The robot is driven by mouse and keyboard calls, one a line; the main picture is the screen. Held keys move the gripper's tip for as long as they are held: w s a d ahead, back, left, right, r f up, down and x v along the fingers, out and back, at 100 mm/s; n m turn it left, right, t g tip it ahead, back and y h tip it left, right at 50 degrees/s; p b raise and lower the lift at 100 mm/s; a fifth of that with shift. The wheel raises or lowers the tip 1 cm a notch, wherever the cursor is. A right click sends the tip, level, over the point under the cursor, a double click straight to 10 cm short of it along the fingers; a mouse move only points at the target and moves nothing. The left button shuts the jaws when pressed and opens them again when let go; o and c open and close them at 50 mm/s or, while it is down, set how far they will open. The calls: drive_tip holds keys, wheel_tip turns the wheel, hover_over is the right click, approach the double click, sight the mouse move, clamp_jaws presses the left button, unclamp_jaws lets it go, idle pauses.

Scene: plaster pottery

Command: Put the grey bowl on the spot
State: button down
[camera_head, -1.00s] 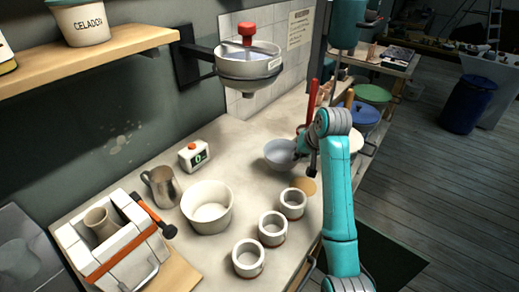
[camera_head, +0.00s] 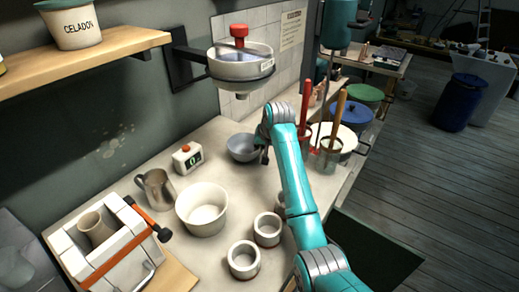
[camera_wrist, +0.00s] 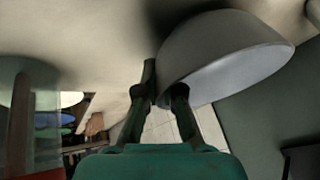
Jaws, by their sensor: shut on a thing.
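The grey bowl (camera_head: 243,147) is at the back of the worktop, left of my arm, with its opening up in the head view. My gripper (camera_head: 266,157) is at its right side, partly hidden behind my wrist. In the wrist view the bowl (camera_wrist: 225,50) fills the upper right, and my gripper (camera_wrist: 165,78) is shut on its rim, one finger on each side of the wall. I cannot tell whether the bowl touches the worktop. The spot does not show now; my arm covers that part of the worktop.
White cups (camera_head: 244,259) stand in front. Jars with tall tools (camera_head: 328,156) stand right of my arm.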

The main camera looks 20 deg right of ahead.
drive_tip(key=shift+f, duration=0.4)
drive_tip(key=shift+f, duration=0.1)
drive_tip(key=c, duration=1.3)
unclamp_jaws()
drive_tip(key=shift+s+r, duration=0.2)
drive_tip(key=shift+r, duration=0.3)
drive_tip(key=v, duration=1.1)
drive_tip(key=shift+d, duration=0.1)
